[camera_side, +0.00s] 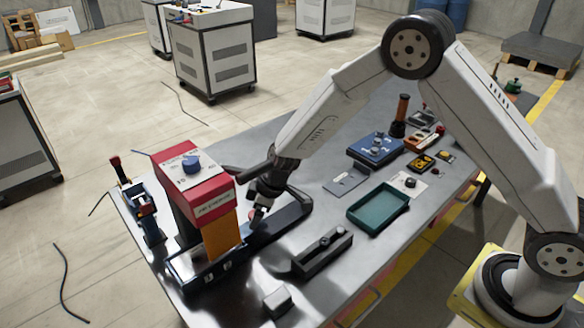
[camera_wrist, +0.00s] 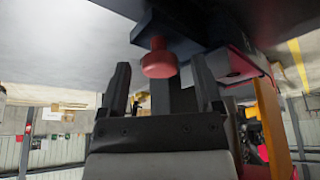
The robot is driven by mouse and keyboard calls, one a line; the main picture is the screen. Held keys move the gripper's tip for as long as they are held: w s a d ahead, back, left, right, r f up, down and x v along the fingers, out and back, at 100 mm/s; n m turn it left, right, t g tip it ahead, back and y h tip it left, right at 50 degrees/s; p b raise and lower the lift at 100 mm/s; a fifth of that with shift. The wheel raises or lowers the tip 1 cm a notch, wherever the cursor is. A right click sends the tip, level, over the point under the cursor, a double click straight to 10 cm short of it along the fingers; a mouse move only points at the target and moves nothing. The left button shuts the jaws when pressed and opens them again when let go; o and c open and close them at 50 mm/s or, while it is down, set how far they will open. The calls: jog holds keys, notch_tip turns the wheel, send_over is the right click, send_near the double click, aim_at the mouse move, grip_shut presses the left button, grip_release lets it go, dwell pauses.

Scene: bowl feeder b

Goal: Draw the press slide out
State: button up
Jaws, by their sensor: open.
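The press (camera_side: 196,190) is a red and white box with a blue knob on top and an orange panel below, standing on a dark base at the table's left. A dark slide track (camera_side: 285,218) runs right from it. A red round knob (camera_side: 254,214) on a short stem, apparently the slide's handle, sits beside the orange panel. It also shows in the wrist view (camera_wrist: 158,64). My gripper (camera_side: 258,208) is open at the knob. In the wrist view its two fingers (camera_wrist: 160,72) stand either side of the knob, with gaps visible; contact cannot be told.
The orange panel (camera_wrist: 272,125) is close on the right in the wrist view. A dark grey block fixture (camera_side: 322,252) and a small grey block (camera_side: 277,302) lie in front. A green tray (camera_side: 379,205) and a blue box (camera_side: 376,148) are farther right. A blue device (camera_side: 146,212) stands left.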

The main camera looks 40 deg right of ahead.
grip_shut()
dwell(0.3)
jog(key=d, duration=2.3)
jog(key=shift+d, duration=0.1)
jog(key=shift+c, duration=0.4)
grip_release()
jog(key=shift+o, duration=0.4)
jog(key=shift+r, duration=0.1)
